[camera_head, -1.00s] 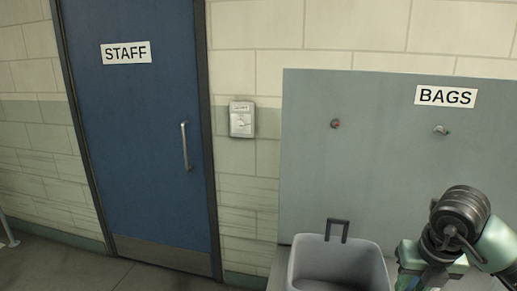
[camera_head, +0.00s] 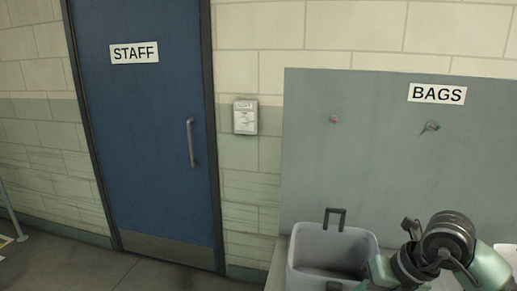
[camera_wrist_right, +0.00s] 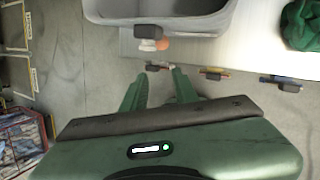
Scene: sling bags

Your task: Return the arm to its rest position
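My right arm (camera_head: 448,238) is folded at the lower right of the head view, in front of the board and beside the grey bin. Its gripper is hidden there. In the right wrist view my right gripper (camera_wrist_right: 159,70) has its two green fingers apart with a gap between them, and I see nothing held. It is below the bin in that picture, near the edge of a pale bench (camera_wrist_right: 190,48). My left arm and gripper are not in view.
The grey bin (camera_head: 355,247) with a dark handle stands before a board marked BAGS (camera_head: 437,93) with two hooks. Small clips (camera_wrist_right: 212,72) line the bench edge. Green cloth (camera_wrist_right: 300,25) lies on the bench. A blue STAFF door (camera_head: 145,150) is at the left.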

